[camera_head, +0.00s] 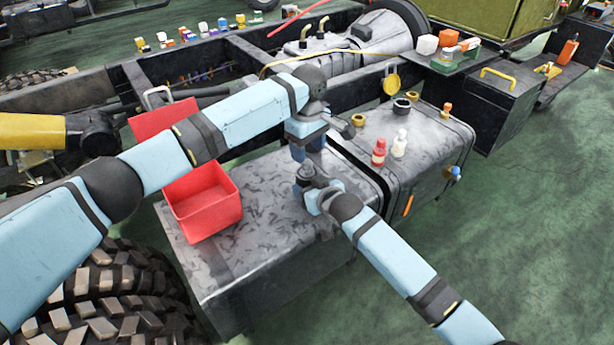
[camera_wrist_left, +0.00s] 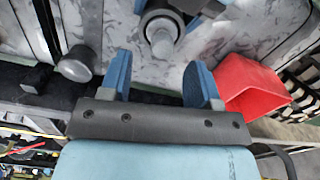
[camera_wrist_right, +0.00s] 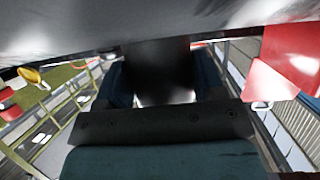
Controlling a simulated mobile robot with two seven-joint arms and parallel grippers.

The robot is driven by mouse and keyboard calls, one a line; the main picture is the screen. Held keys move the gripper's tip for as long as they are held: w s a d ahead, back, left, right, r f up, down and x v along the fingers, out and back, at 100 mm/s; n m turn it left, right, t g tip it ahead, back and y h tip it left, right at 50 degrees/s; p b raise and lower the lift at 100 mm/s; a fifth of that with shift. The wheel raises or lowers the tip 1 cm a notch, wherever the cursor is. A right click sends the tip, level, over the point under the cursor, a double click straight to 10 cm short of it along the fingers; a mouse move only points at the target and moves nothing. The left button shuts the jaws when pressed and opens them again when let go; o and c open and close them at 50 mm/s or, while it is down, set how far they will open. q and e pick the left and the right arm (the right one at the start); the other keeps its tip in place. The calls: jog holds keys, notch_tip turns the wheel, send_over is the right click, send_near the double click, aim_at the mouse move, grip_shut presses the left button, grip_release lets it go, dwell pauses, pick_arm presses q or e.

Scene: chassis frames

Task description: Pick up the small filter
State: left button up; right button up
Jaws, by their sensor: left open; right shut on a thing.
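The small filter appears to be the dark cylinder (camera_wrist_right: 160,72) between the blue fingers of my right gripper (camera_head: 307,183) in the right wrist view. My right gripper is shut on it, above the grey tank top. The left wrist view shows a dark round part with a grey end (camera_wrist_left: 162,38) there, likely the same filter. My left gripper (camera_head: 306,148) is open and empty, close above and behind the right one. In the left wrist view its two blue fingers are spread, with the round part just beyond them. In the head view the arms largely hide the filter.
A red open bin (camera_head: 204,205) stands on the mottled grey tank (camera_head: 265,250) at left. A red bottle (camera_head: 379,152) and a white bottle (camera_head: 399,145) stand to the right. Dark rings (camera_head: 402,106) lie behind them.

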aim_at(307, 162)
pick_arm(q)
notch_tip(307, 162, down, 5)
jog(key=shift+s+a+r, duration=0.1)
jog(key=c, duration=1)
notch_tip(307, 162, up, 10)
pick_arm(e)
jog(key=o, duration=1.1)
